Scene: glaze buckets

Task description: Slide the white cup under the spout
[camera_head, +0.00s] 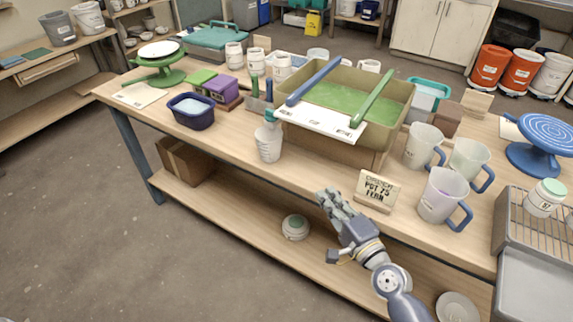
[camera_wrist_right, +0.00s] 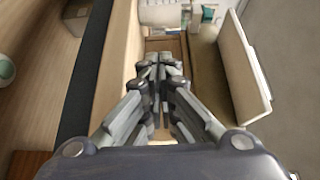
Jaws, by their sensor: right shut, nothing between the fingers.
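The white cup (camera_head: 268,143) stands upright near the table's front edge, at the left front corner of the green-filled trough (camera_head: 392,90). The teal spout (camera_head: 271,116) shows just above the cup's rim in the head view; I cannot tell if the cup is fully under it. In the right wrist view the cup (camera_wrist_right: 163,13) is at the top, cut off, with teal spout parts (camera_wrist_right: 208,13) to its right. My right gripper (camera_head: 328,196) is shut and empty, apart from the cup and to its right along the front edge. Its closed fingers (camera_wrist_right: 160,62) point toward the cup. My left gripper is not in view.
A sign (camera_head: 377,190) stands right of my right gripper, with several handled jugs (camera_head: 440,193) beyond it. A blue tub (camera_head: 191,110) is left of the cup.

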